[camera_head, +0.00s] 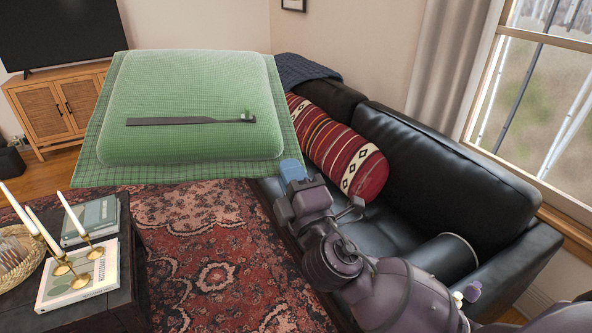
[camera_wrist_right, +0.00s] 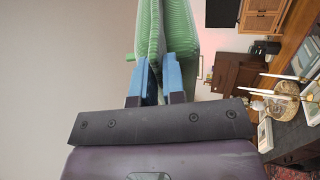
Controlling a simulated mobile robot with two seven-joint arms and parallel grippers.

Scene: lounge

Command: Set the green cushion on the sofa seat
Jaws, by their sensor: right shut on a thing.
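The green cushion (camera_head: 190,95), with a checked flat border and a dark strap across its face, is held up in the air in the head view. It hides part of the rug and the sofa's far left end. My right gripper (camera_head: 291,170) is shut on the cushion's near right edge. In the right wrist view the blue fingertips (camera_wrist_right: 159,75) pinch the green cushion (camera_wrist_right: 176,35). The black leather sofa (camera_head: 440,165) stands at the right, its seat (camera_head: 395,235) partly behind my right arm. My left gripper is not in view.
A red patterned bolster (camera_head: 338,147) lies on the sofa, and a dark blanket (camera_head: 305,70) hangs over its far end. A dark table (camera_head: 120,295) at lower left bears candlesticks (camera_head: 75,245), books (camera_head: 95,215) and a basket (camera_head: 15,255). Open rug (camera_head: 215,265) lies between.

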